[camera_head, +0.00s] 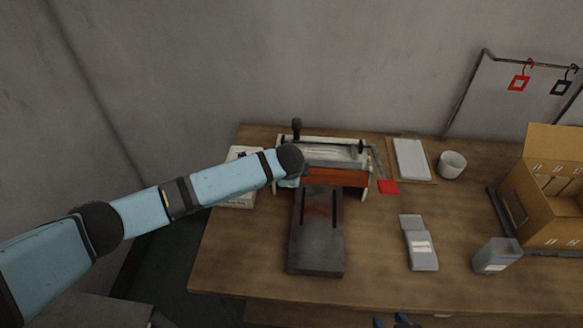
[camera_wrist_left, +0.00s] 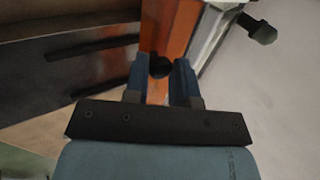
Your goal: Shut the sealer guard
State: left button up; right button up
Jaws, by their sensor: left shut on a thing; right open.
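The sealer (camera_head: 318,150) stands at the back of the table, a pale frame with a dark post at its left. Its orange guard (camera_head: 340,177) shows along its front, and also in the left wrist view (camera_wrist_left: 172,30). I cannot tell how far the guard is from shut. My left gripper (camera_wrist_left: 160,78) has its blue fingers either side of a dark round knob (camera_wrist_left: 160,67) on the guard and is shut on it. In the head view my left wrist hides most of this hand. My right gripper (camera_head: 391,321) is open and empty at the bottom edge.
A dark slotted plate (camera_head: 316,262) lies in front of the sealer. To the right are a red tag (camera_head: 388,187), a white pad (camera_head: 411,158), a white cup (camera_head: 452,165), grey packs (camera_head: 421,250), a grey container (camera_head: 496,256) and an open cardboard box (camera_head: 540,205).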

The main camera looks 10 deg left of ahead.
pick_arm(q)
jog(key=shift+s+f+t, duration=0.15)
jog(key=shift+f+t, duration=0.1)
jog(key=shift+t, duration=0.05)
jog(key=o, duration=0.9)
jog(key=shift+r, duration=0.1)
jog(key=b+v, duration=0.1)
jog(key=v, duration=1.2)
jog(key=shift+s+r, duration=0.25)
